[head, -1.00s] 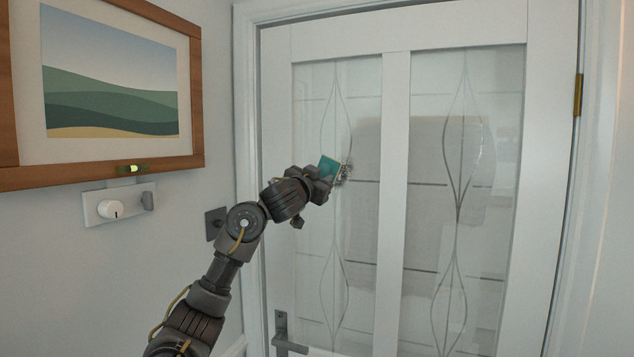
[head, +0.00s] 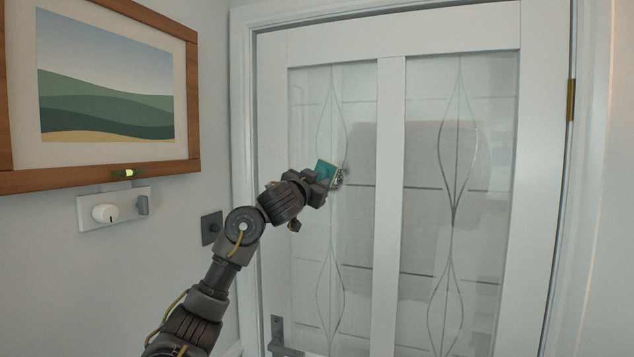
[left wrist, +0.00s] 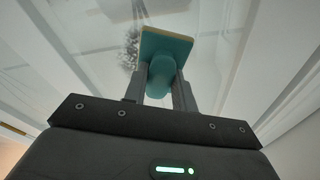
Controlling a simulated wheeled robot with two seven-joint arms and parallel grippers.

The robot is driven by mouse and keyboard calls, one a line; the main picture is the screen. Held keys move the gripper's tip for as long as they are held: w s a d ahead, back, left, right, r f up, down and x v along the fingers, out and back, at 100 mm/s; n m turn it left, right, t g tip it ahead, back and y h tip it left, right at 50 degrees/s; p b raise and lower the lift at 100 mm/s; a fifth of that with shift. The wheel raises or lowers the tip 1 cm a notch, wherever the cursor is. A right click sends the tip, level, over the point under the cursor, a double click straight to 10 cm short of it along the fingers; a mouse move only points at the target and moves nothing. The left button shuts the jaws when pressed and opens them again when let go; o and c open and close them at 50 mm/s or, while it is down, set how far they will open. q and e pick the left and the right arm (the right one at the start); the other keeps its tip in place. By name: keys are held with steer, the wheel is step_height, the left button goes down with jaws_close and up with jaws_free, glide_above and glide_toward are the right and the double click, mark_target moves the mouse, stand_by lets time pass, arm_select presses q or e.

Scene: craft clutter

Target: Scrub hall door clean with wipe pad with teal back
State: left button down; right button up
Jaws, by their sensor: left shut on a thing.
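The hall door (head: 391,210) is white with two tall patterned glass panes. My left gripper (head: 318,183) is shut on the wipe pad with teal back (head: 326,171), in front of the left pane. In the left wrist view the pad (left wrist: 166,47) shows its teal back and grip between the two fingers, with a pale edge along the top. A dark scribbly mark (head: 342,174) shows on the left pane at the pad's right edge; it also shows in the left wrist view (left wrist: 128,48). I cannot tell whether the pad touches the glass. My right gripper is not in view.
A framed landscape picture (head: 106,75) hangs on the left wall above a switch plate with a white knob (head: 105,213). A small dark plate (head: 212,227) is beside the door frame. A door handle (head: 281,338) is low on the left. The right pane is unobstructed.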

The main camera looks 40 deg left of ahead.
mark_target(332, 179)
arm_select(q)
steer(key=shift+x, duration=1)
steer(key=shift+f, duration=0.15)
steer(key=shift+w+d, duration=0.15)
steer(key=shift+d, duration=0.55)
steer(key=shift+w+d, duration=0.2)
steer(key=shift+d, duration=0.45)
steer(key=shift+w+d, duration=0.25)
steer(key=shift+d, duration=0.4)
steer(key=shift+w+d, duration=0.3)
steer(key=shift+d, duration=0.3)
steer(key=shift+a, duration=0.15)
